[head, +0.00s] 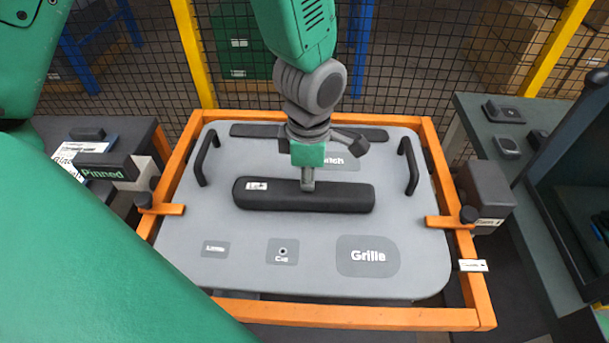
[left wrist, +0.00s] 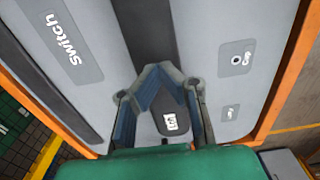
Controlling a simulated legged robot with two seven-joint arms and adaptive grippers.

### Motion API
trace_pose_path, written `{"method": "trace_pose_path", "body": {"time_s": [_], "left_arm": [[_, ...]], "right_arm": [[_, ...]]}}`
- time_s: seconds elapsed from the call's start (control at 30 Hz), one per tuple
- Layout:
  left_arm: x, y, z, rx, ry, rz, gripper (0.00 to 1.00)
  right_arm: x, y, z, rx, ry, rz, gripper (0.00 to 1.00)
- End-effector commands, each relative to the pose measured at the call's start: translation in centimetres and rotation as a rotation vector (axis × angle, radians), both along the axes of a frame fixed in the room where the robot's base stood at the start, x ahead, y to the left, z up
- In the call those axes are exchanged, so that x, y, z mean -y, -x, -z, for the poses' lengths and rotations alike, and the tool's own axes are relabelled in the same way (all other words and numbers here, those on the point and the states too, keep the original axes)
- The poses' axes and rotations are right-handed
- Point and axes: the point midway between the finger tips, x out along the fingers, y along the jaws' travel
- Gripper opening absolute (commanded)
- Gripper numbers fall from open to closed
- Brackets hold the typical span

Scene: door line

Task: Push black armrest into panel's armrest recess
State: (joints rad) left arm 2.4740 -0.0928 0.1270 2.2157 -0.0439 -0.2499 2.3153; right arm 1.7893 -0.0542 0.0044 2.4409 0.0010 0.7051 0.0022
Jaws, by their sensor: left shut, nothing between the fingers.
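The black armrest (head: 345,198) lies lengthwise across the middle of the grey panel (head: 300,232), its white-labelled end to the left. It also shows in the left wrist view, with its labelled end (left wrist: 172,124) between my finger links. No armrest recess is visible; the armrest covers that part of the panel, and I cannot tell how deep it sits. My left gripper (head: 308,186) is shut and empty, pointing down with its tips at the armrest's middle, apparently touching its top. Its closed fingers show in the left wrist view (left wrist: 160,72). My right gripper is not in view.
An orange frame (head: 340,317) surrounds the panel. Two black handles (head: 207,157) (head: 409,165) rise near its sides. The panel's lower part is clear.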

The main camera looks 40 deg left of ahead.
Motion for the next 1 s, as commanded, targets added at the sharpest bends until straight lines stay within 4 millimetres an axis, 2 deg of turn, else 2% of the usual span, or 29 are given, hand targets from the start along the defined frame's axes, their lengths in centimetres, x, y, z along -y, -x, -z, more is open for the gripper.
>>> {"method": "trace_pose_path", "body": {"time_s": [0.3, 0.63, 0.9, 1.0], "left_arm": [[-0.9, 0.0, 0.8, -0.001, 0.009, -0.003, 0.00], [-0.2, 0.0, 1.3, -0.001, 0.002, -0.001, 0.00], [-0.3, 0.0, 1.2, -0.001, 0.003, -0.001, 0.00], [-0.4, 0.0, 0.6, -0.001, 0.004, -0.002, 0.00]], "right_arm": [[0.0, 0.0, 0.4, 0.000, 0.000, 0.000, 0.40], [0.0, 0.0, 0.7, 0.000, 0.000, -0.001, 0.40], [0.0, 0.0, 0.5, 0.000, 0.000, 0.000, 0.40], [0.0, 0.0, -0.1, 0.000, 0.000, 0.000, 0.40]]}}
